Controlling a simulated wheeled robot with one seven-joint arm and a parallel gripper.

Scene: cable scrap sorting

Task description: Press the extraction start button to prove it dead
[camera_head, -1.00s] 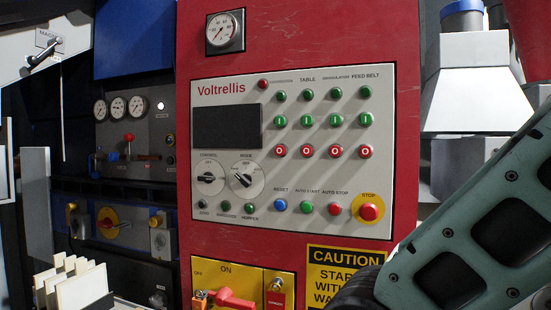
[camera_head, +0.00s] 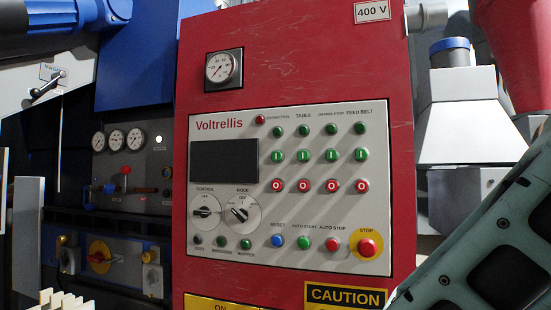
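The grey Voltrellis control panel (camera_head: 220,255) is on the front of the red cabinet (camera_head: 300,70). The extraction start button (camera_head: 277,157) is the leftmost green "I" button, in the column under the small extraction label. A green lamp (camera_head: 277,131) is above it and the red "O" button (camera_head: 277,186) is below it. The panel screen (camera_head: 223,160) is dark. Nothing touches the start button. My arm link shows at the lower right, apart from the buttons in the picture.
A red stop button (camera_head: 367,248) on a yellow disc is at the panel's lower right. The control knob (camera_head: 205,213) and mode knob (camera_head: 239,214) are at lower left. A caution sign (camera_head: 345,296) is below. A pressure gauge (camera_head: 223,70) is above.

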